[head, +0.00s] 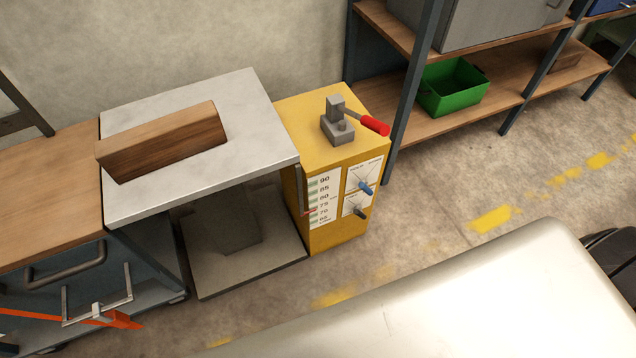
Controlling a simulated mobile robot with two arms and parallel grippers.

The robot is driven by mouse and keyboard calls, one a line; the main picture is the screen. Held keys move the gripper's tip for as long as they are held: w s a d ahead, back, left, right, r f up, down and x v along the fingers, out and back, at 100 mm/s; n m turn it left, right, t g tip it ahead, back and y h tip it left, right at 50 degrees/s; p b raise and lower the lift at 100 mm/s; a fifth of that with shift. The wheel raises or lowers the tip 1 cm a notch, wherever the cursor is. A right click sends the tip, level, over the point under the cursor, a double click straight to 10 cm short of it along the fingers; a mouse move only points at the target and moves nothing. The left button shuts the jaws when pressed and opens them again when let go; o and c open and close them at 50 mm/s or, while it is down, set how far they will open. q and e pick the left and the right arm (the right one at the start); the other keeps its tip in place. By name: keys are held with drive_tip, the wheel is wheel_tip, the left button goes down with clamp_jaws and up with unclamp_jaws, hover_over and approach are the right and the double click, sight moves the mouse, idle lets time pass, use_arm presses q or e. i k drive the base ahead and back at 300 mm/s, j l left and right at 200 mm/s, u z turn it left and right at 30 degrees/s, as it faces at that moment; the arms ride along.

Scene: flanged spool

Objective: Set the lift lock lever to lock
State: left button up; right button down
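A yellow control cabinet (337,238) stands beside a lift table. On its top is a grey block with a lever (374,125) whose red grip points right and toward the viewer. Its front has a blue-tipped small lever (365,188) on an upper plate and a dark-tipped one (359,211) on a lower plate. Both tips point down and to the right. The plate lettering is too small to read, so I cannot tell which lever is the lift lock or its setting. Neither of my grippers is in view.
A wooden block (165,145) lies on the grey lift table top (235,100). A wooden-topped bench (50,190) adjoins it on the left. Shelving (490,112) with a green bin (450,90) stands right of the cabinet. Floor (420,215) before the cabinet is clear.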

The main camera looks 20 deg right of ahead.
sight(358, 210)
drive_tip(key=z, duration=1.1)
